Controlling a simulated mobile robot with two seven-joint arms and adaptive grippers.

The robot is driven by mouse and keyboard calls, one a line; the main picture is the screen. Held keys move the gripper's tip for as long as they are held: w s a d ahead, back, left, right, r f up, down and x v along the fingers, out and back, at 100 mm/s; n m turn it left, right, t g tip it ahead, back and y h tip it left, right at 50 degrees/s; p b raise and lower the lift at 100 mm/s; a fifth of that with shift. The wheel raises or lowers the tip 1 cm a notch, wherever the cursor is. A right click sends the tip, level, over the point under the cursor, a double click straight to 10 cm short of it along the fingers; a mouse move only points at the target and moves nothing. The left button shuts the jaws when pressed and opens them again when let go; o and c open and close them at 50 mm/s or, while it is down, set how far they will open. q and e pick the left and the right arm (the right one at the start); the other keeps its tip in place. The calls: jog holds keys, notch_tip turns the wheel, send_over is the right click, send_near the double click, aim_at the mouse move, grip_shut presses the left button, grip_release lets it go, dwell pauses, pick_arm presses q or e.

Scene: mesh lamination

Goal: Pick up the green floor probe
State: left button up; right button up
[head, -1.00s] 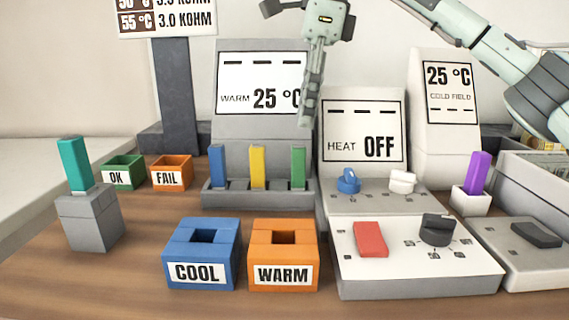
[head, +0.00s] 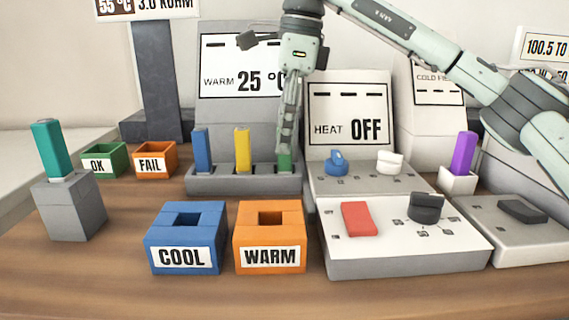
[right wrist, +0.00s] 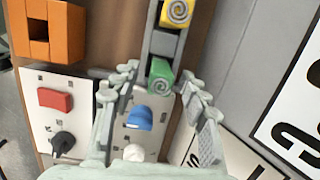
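The green floor probe (head: 284,161) stands upright in the right slot of a grey rack (head: 243,186). In the head view my right gripper (head: 287,150) hangs over it from above and hides much of it. In the right wrist view the probe's green top (right wrist: 160,76) shows between the two spread fingers, with gaps beside it. The right gripper is open and holds nothing. A yellow probe (head: 242,150) and a blue probe (head: 202,150) stand in the same rack. My left gripper is not in view.
A blue COOL box (head: 181,257) and an orange WARM box (head: 270,257) stand in front of the rack. The HEAT OFF unit (head: 347,110) is close on its right, and the WARM 25 °C unit (head: 225,65) is behind. A teal probe (head: 52,150) is far left, a purple one (head: 463,152) right.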

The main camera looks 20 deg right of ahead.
grip_shut()
jog(key=shift+r, duration=0.15)
